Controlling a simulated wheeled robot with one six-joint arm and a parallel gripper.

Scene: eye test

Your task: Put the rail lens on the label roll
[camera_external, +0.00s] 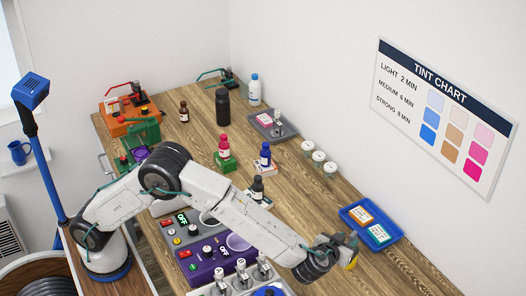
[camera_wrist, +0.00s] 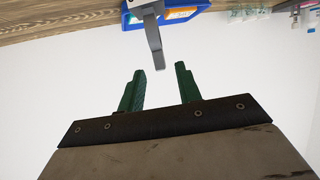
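My gripper (camera_wrist: 160,68) is open in the wrist view, its two green fingers apart. A grey curved piece (camera_wrist: 153,35) hangs in front of them, its lower end close to the gap between the tips; I cannot tell what it is or how far off. In the external view my gripper (camera_external: 346,244) is at the lower right, near the blue tray, with a yellow patch (camera_external: 352,262) beside it that I cannot name. I cannot pick out the rail lens or the label roll for certain in either view.
The blue tray (camera_external: 397,236) holds an orange and a green labelled card. Several white-lidded jars (camera_external: 318,157) stand behind it. Bottles stand on small blocks mid-table, near a grey tray (camera_external: 288,133). A purple device (camera_external: 207,268) is below my arm. Bare wood (camera_external: 345,199) lies between jars and tray.

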